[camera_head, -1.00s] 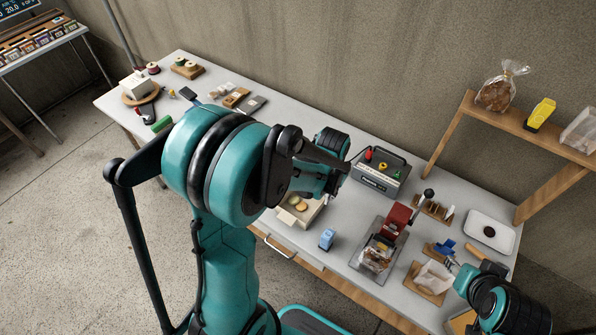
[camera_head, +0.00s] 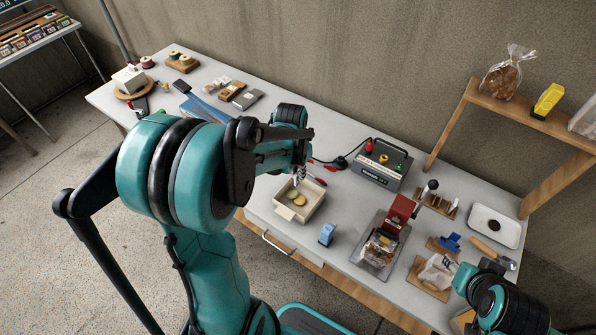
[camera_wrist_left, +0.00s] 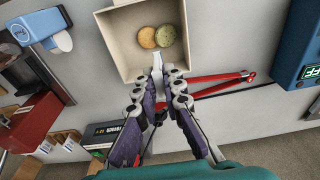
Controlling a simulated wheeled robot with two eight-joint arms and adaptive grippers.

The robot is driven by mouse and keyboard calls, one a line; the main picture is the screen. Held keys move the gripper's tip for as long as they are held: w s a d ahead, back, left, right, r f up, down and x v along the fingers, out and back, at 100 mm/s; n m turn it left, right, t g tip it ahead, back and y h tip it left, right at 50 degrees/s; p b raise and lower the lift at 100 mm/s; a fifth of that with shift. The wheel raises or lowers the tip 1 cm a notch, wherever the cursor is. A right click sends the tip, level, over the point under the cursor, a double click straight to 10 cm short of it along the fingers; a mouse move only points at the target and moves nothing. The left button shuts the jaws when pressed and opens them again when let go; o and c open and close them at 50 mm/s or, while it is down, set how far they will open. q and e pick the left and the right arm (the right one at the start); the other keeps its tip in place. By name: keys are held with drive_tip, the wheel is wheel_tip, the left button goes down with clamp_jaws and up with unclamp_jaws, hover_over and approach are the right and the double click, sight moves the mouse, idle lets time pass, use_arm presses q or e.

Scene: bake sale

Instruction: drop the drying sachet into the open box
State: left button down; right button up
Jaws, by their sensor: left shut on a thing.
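Red-handled pliers or tongs (camera_wrist_left: 215,78) lie behind the box. A grey device with knobs (camera_head: 380,167) stands at the back. Table between box and press is partly clear.

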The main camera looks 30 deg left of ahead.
sight(295, 176)
use_arm(q)
drive_tip(key=shift+f, duration=0.45)
drive_tip(key=shift+r, duration=0.1)
drive_tip(key=c, duration=1.6)
unclamp_jaws()
drive_tip(key=shift+o, duration=0.2)
wheel_tip(295, 176, up, 12)
drive_tip(key=s, duration=0.1)
drive_tip(key=shift+s, duration=0.25)
